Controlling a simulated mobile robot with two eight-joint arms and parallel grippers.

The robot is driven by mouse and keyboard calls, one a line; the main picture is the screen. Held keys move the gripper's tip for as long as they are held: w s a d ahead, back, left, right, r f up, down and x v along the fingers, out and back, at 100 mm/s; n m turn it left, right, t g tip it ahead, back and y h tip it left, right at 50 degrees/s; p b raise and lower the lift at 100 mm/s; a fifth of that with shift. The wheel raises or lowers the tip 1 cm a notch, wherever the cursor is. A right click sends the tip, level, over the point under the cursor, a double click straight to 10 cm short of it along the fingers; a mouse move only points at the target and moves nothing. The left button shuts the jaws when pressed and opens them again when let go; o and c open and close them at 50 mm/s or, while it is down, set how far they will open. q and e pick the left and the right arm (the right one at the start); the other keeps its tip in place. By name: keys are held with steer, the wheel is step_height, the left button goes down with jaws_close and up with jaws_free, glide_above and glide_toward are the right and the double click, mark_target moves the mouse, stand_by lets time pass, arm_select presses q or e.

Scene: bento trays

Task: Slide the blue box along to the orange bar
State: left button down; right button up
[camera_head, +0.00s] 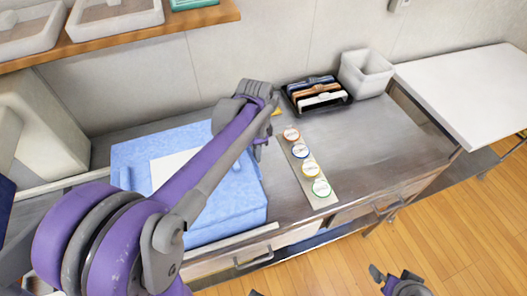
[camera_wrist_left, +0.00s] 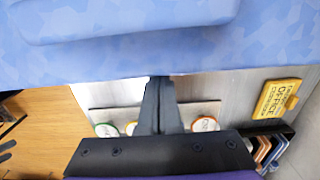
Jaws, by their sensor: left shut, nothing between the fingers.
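The large blue box (camera_head: 235,205), mottled light blue, lies on the steel counter at the left, partly hidden by my left arm. In the left wrist view the blue box (camera_wrist_left: 240,35) fills the top. My left gripper (camera_head: 260,148) is at the box's right side, fingers shut and empty. In the left wrist view its fingertips (camera_wrist_left: 158,80) meet the box's edge; I cannot tell if they touch. A yellow-orange lettered bar (camera_wrist_left: 277,98) lies apart from the box; a small part of it (camera_head: 277,112) shows beyond my gripper. My right gripper (camera_head: 393,280) is low at the right, its jaws unclear.
A strip with several round colored labels (camera_head: 325,200) lies right of the box. A black rack (camera_head: 346,99) of colored bars and a white bin (camera_head: 386,82) stand at the back. Open counter (camera_head: 390,140) lies right of the strip.

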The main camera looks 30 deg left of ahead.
arm_select(q)
steer(key=s+a, duration=0.6)
steer(key=s, duration=0.1)
steer(key=s+a, duration=0.7)
steer(key=s, duration=0.1)
steer(key=s+a+b, duration=0.1)
steer(key=s+a, duration=0.5)
steer(key=s, duration=0.2)
steer(key=shift+a, duration=0.25)
steer(key=shift+w, duration=0.15)
steer(key=w+d, duration=0.2)
steer(key=w, duration=0.1)
steer(key=shift+d, duration=0.25)
step_height(320, 180, up, 10)
steer(key=shift+s+d+p, duration=0.1)
steer(key=shift+s+p, duration=0.05)
steer(key=shift+p, duration=0.4)
